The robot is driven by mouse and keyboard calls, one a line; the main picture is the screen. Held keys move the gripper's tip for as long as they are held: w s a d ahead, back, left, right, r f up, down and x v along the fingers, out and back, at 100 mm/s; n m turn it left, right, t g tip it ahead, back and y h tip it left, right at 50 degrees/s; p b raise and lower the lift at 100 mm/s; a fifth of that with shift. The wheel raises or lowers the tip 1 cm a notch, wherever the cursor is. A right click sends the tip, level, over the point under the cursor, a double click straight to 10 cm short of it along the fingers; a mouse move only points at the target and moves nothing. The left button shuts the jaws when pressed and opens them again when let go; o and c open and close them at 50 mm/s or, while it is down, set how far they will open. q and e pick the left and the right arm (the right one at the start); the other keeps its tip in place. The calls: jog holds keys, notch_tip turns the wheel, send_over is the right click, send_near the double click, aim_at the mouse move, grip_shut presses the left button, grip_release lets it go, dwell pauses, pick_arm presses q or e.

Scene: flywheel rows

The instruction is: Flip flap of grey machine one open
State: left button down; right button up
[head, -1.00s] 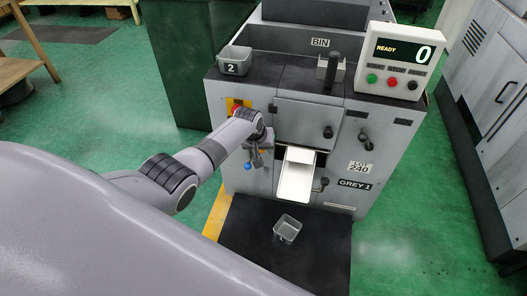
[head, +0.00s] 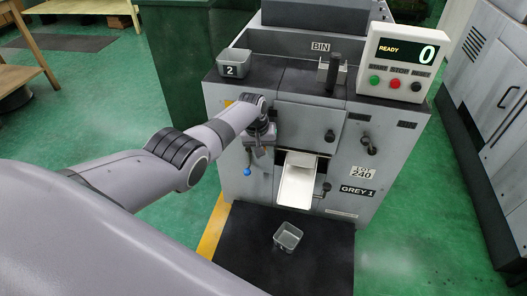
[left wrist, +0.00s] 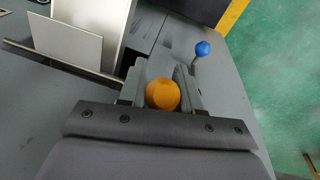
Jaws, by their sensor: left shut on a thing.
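The grey machine labelled GREY 1 (head: 357,191) stands ahead, its display reading READY and 0. My left gripper (head: 262,150) is at its front, left of the white chute (head: 297,182). In the left wrist view my left gripper (left wrist: 162,90) is shut on a round orange knob (left wrist: 163,94), one finger on each side. The knob is hidden in the head view. I cannot tell which part is the flap. My right gripper is not in view.
A small grey bin (head: 288,236) sits on the black mat (head: 245,235) below the chute. A bin marked 2 (head: 234,63) and a control box (head: 402,62) stand on the machine top. Another grey machine (head: 496,100) is at the right.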

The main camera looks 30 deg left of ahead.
pick_arm(q)
jog(key=shift+d, duration=0.1)
jog(key=c, duration=0.9)
grip_release()
jog(key=shift+o, duration=0.2)
jog(key=shift+r+p, duration=0.4)
jog(key=p+v, duration=0.3)
jog(key=v, duration=0.1)
jog(key=shift+r+p, duration=0.1)
jog(key=shift+p, duration=0.2)
jog(key=shift+p+v, duration=0.5)
jog(key=shift+v, duration=0.5)
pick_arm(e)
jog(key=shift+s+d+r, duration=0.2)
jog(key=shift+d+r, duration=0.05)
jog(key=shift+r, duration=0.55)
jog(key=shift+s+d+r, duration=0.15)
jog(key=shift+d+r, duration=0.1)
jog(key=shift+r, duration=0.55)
pick_arm(q)
jog(key=shift+s, duration=0.2)
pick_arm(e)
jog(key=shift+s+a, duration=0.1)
